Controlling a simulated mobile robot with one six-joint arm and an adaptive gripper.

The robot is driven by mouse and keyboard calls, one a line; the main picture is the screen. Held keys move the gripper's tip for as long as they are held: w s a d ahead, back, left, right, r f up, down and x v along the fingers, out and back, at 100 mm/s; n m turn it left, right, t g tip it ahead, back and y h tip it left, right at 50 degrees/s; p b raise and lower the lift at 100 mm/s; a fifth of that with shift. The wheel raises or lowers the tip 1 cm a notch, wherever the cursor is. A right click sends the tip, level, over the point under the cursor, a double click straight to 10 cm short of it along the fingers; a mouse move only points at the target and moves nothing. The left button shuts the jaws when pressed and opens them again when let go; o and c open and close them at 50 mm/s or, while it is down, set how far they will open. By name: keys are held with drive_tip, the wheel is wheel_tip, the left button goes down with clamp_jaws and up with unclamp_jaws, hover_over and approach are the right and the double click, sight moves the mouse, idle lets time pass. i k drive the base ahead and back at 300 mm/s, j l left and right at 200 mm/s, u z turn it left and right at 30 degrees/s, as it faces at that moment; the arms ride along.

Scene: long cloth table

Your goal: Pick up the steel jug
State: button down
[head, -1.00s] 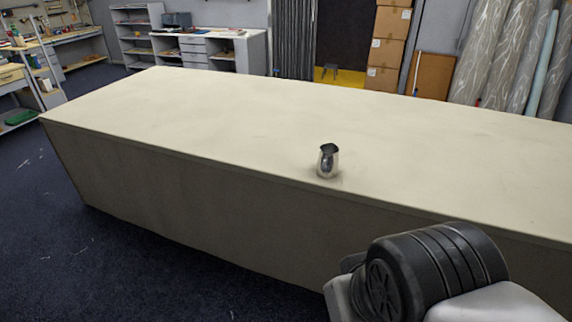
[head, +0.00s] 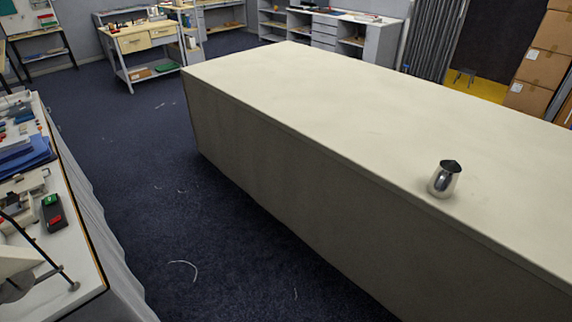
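The steel jug (head: 444,181) stands upright on the long cloth table (head: 330,112), close to its near edge, at the right of the head view. It is shiny, with a dark open top. Nothing touches it. My gripper is not in the head view, so its place relative to the jug does not show.
The table top around the jug is bare. A workbench with tools (head: 85,245) stands at the left. Open dark blue floor (head: 190,210) lies between it and the table. Cardboard boxes (head: 540,65) are stacked at the back right.

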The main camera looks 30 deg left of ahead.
sight(442, 185)
drive_tip(key=u, duration=5.4)
drive_tip(key=z, duration=5.4)
drive_tip(key=i+j, duration=0.1)
drive_tip(key=i, duration=1.1)
